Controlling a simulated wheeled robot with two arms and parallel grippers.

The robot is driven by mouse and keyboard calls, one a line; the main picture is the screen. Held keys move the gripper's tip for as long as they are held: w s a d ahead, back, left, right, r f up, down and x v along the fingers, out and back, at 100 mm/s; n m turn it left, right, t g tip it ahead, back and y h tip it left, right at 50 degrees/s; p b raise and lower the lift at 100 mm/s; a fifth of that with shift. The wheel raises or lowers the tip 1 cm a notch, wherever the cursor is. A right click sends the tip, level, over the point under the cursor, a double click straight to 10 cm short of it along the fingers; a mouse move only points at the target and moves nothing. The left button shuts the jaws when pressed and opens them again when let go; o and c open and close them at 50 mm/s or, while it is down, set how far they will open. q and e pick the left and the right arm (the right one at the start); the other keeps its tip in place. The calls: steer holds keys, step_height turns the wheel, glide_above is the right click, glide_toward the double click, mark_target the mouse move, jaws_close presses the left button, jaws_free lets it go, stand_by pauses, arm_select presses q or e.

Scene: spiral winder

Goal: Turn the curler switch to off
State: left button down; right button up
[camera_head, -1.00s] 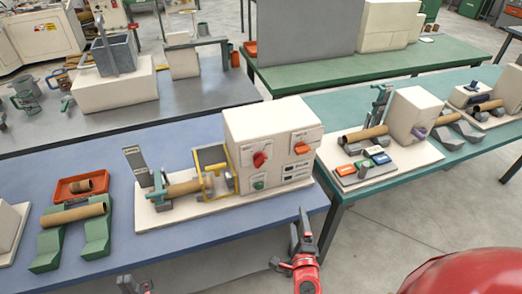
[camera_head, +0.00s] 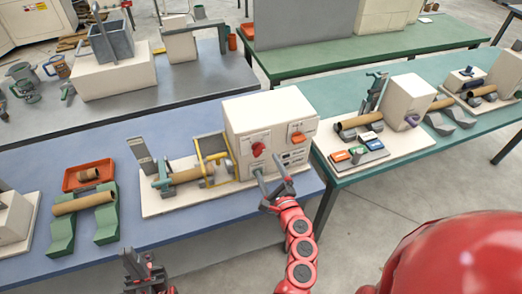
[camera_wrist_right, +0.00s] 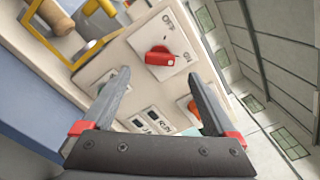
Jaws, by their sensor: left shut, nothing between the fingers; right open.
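The cream winder box (camera_head: 250,113) stands on the blue table. Its front carries a red rotary switch (camera_head: 258,149) and an orange switch (camera_head: 298,137). In the right wrist view the red switch (camera_wrist_right: 160,57) sits on a white plate marked OFF and ON, its marked end towards ON. My right gripper (camera_head: 269,168) is open and empty in front of the panel, just below the red switch, which appears beyond and between the fingertips (camera_wrist_right: 158,76), apart from them. The orange switch (camera_wrist_right: 194,107) is partly hidden by one finger. My left gripper (camera_head: 141,262) is shut and empty at the table's front edge.
A paper tube (camera_head: 187,175) and a yellow guard frame (camera_head: 213,157) are left of the box. Green stands with a tube (camera_head: 84,204) and an orange tray (camera_head: 105,165) lie further left. A teal table (camera_head: 350,176) with another machine stands right. Floor between is clear.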

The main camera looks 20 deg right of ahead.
mark_target(260, 153)
steer(key=w+p, duration=0.1)
steer(key=w, duration=0.5)
steer(key=shift+w, duration=0.4)
steer(key=shift+a, duration=0.1)
steer(key=c, duration=1.4)
steer(key=shift+o, duration=0.2)
steer(key=shift+f, duration=0.1)
